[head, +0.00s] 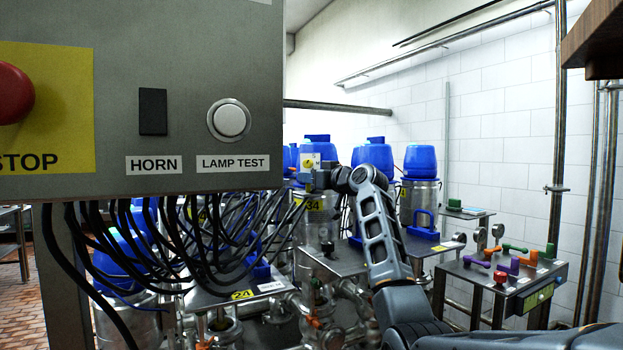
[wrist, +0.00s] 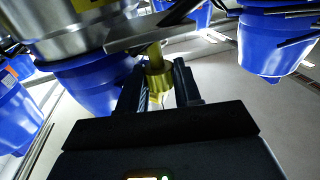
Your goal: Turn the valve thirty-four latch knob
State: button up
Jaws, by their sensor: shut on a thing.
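In the wrist view, a brass-yellow latch knob (wrist: 158,75) sits between the two dark fingers of my gripper (wrist: 160,82), under a flat metal plate (wrist: 150,33). My gripper is shut on this knob. In the head view, my gripper (head: 312,180) is at the far side of the valve matrix, just above a yellow label reading 34 (head: 315,204). The knob itself is too small and covered to make out there. A small yellow and white tag (head: 310,161) shows just above my gripper.
A grey control box (head: 190,70) with HORN and LAMP TEST labels fills the upper left, with black cables (head: 180,245) hanging below it. Several blue-topped valves (head: 375,155) stand behind my arm. A bench with coloured handles (head: 500,270) is at the right.

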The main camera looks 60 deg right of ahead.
jog(key=o, duration=0.7)
jog(key=shift+o, duration=0.2)
jog(key=b+v, duration=0.2)
jog(key=v, duration=0.5)
jog(key=shift+s, duration=0.4)
jog(key=shift+a, duration=0.1)
